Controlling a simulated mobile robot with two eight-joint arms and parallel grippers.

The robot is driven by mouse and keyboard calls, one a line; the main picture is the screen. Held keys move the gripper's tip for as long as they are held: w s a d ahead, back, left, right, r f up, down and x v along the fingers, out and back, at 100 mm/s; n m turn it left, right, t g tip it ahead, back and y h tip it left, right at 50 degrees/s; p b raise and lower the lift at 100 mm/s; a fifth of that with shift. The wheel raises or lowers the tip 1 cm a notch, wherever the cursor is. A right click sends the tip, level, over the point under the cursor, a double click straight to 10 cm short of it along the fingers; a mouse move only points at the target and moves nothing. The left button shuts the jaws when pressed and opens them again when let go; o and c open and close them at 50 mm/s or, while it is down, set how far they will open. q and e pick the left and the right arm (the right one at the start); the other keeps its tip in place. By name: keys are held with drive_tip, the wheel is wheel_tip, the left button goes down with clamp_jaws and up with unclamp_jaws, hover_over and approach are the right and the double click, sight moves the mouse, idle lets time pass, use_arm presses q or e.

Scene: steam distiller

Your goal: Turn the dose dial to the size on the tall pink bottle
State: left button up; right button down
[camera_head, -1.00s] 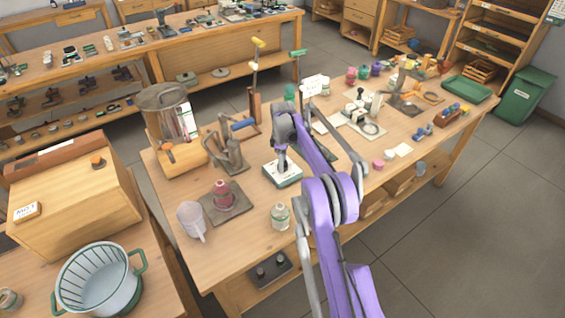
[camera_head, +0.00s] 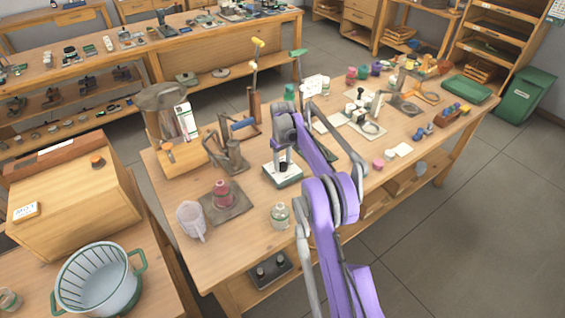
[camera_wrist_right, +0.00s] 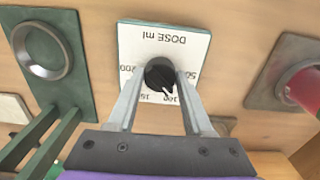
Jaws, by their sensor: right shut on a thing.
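The dose dial is a black round knob (camera_wrist_right: 159,72) on a white panel marked "DOSE ml" (camera_wrist_right: 136,35), upside down in the right wrist view. The panel also shows in the head view (camera_head: 291,180). 200 is left of the knob, 50 right, and 100 and 150 are below, partly hidden. A white pointer mark on the knob faces the lower edge, close to 100. My right gripper (camera_wrist_right: 161,80) is shut on the knob, one finger on each side. A pink bottle (camera_head: 222,195) stands on a dark plate; its size label is not readable. My left gripper is not in view.
A clear jug (camera_head: 190,220) and a small clear bottle (camera_head: 280,216) stand near the front edge. A metal stand (camera_head: 232,155) is left of the panel. A white carton (camera_head: 187,121) is behind. Small pink blocks and several coloured jars lie to the right.

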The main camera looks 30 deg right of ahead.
drive_tip(key=m, duration=1.1)
drive_tip(key=shift+m, duration=2)
drive_tip(key=shift+c, duration=1.5)
unclamp_jaws()
drive_tip(key=shift+r, duration=0.1)
